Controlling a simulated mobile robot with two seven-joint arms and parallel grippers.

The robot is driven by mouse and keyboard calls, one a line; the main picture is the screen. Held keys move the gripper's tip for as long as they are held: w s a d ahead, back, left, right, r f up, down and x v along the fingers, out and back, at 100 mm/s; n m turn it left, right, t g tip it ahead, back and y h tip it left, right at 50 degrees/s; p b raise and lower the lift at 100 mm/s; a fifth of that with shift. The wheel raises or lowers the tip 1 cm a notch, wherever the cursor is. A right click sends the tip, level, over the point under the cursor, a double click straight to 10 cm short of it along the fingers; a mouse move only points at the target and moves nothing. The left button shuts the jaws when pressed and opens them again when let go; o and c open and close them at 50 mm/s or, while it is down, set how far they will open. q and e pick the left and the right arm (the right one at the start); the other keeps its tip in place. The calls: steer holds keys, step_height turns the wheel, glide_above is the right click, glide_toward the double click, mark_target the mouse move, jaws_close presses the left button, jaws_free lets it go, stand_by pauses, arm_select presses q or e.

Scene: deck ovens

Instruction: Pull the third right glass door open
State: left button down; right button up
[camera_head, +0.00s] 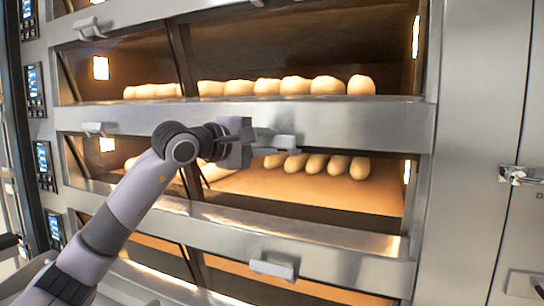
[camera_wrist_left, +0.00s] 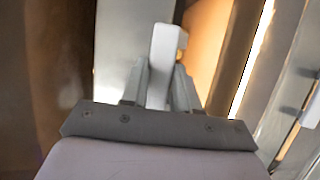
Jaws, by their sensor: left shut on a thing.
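The oven front fills the head view, with glass doors in stacked decks and steel rails between them. My left gripper (camera_head: 258,140) is at the right-hand door handle (camera_head: 284,142) on the rail between the two bread-filled decks. In the left wrist view the pale handle bar (camera_wrist_left: 164,55) stands between the two fingers (camera_wrist_left: 158,88), which are shut on it. The right glass door (camera_head: 310,190) at this level shows a row of loaves behind it. My forearm hides part of the left door. I cannot tell whether the door is ajar. My right gripper is not in view.
Another handle (camera_head: 273,268) sits on the rail below, and a left-side handle (camera_head: 93,129) on the same rail as mine. Control panels (camera_head: 43,163) line the left. A steel cabinet with a latch (camera_head: 515,176) stands to the right.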

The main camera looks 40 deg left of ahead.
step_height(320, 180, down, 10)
steer(key=b, duration=1)
arm_select(q)
steer(key=shift+w+f+m+t+h+b, duration=0.25)
steer(key=shift+f+m+t+h+b, duration=0.6)
steer(key=shift+f+m+t+b, duration=0.7)
steer(key=shift+w+f+m+t+h+b, duration=0.2)
steer(key=shift+f+m+t+h+b, duration=0.8)
steer(key=shift+t, duration=1.05)
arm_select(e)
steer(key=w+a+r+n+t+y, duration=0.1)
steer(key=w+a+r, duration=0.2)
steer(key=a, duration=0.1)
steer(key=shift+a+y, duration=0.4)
arm_select(q)
steer(key=shift+f, duration=0.2)
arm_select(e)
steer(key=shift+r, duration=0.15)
